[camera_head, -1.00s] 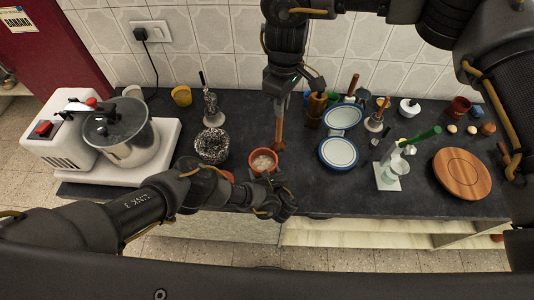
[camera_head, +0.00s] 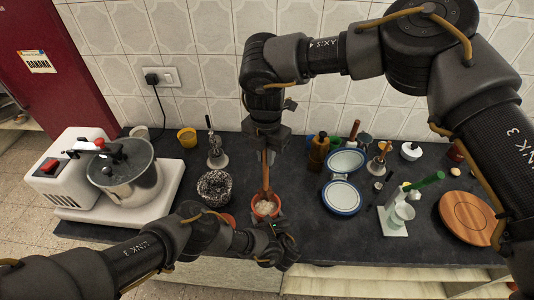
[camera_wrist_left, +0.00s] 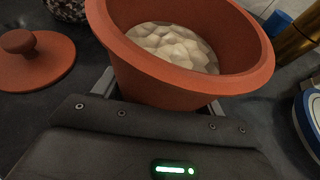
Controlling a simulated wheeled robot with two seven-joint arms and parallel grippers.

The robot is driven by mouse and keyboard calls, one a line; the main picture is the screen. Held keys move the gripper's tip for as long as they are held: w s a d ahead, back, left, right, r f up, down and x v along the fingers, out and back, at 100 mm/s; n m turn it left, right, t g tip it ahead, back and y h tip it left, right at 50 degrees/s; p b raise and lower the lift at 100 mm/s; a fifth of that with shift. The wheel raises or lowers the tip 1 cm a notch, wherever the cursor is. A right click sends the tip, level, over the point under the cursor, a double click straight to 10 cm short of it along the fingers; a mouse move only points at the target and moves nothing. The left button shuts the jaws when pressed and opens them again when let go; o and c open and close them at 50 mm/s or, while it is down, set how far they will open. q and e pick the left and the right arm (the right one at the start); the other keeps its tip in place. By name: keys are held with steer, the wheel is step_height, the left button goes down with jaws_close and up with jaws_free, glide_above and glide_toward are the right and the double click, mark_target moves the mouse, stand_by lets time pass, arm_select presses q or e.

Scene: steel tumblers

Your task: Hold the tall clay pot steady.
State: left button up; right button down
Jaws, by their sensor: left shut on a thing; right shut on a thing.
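The tall clay pot (camera_head: 258,211) is terracotta and stands upright on the dark counter near its front edge. Pale chunks (camera_wrist_left: 172,45) lie inside it. My left gripper (camera_head: 274,229) is shut on the pot's near side. In the left wrist view the pot (camera_wrist_left: 180,88) sits between the fingers, which are mostly hidden below its wall. My right gripper (camera_head: 267,152) is shut on a brown wooden tool (camera_head: 265,178) that points down. Its lower end overlaps the pot's mouth in the head view, but it does not show in the left wrist view.
A clay lid (camera_wrist_left: 32,72) with a knob lies left of the pot. A black-and-white speckled bowl (camera_head: 214,188) stands farther left. Blue-rimmed plates (camera_head: 341,198) lie to the right. A grinder with a steel drum (camera_head: 128,172) stands at the far left.

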stand_by(0.4)
steer(key=shift+f, duration=1.8)
steer(key=shift+f, duration=0.15)
glide_above(266, 190)
steer(key=w, duration=0.1)
steer(key=shift+f, duration=2.05)
steer(key=shift+f, duration=0.1)
steer(key=shift+f, duration=1.85)
